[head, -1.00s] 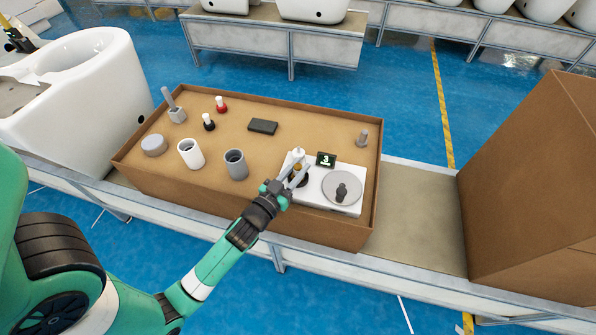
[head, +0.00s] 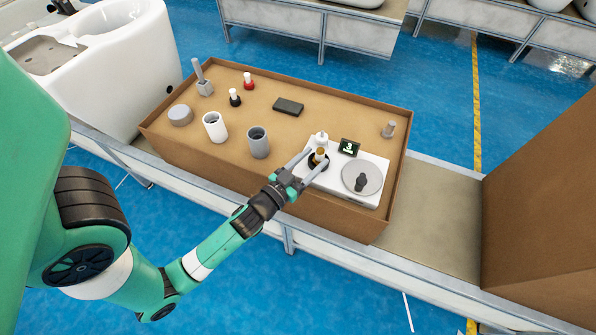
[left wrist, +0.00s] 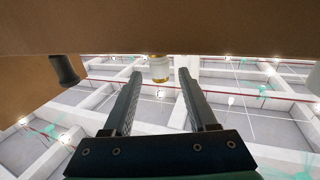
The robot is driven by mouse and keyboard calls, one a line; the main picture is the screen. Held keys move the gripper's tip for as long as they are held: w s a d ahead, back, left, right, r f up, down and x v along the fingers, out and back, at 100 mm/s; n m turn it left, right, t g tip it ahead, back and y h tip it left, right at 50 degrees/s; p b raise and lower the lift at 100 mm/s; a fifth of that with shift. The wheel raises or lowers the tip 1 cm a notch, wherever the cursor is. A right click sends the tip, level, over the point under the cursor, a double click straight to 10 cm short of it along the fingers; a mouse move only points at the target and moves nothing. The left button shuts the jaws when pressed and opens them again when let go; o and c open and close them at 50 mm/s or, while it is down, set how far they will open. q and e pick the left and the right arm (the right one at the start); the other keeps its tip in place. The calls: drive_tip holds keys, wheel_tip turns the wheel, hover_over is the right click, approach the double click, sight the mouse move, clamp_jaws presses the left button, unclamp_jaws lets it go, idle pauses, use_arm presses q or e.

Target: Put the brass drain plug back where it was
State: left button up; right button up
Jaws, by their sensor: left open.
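The brass drain plug (head: 319,157), brass-coloured with a pale top, stands upright at the dark ring on the white unit (head: 338,184) in the cardboard tray. My left gripper (head: 316,158) is open, its fingers reaching toward the plug from the front left. No contact is visible there. How far the plug sits into the ring is hidden. My right gripper is out of view.
The cardboard tray (head: 395,190) also holds a grey disc (head: 353,174) with a dark knob, a small display (head: 349,147), a white cup (head: 214,127), a grey cup (head: 258,142) and a black block (head: 288,106). A large carton (head: 545,200) stands right, beyond bare conveyor.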

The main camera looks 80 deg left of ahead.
use_arm(q)
drive_tip(key=b+v, duration=0.3)
drive_tip(key=v, duration=0.5)
drive_tip(key=shift+s, duration=0.1)
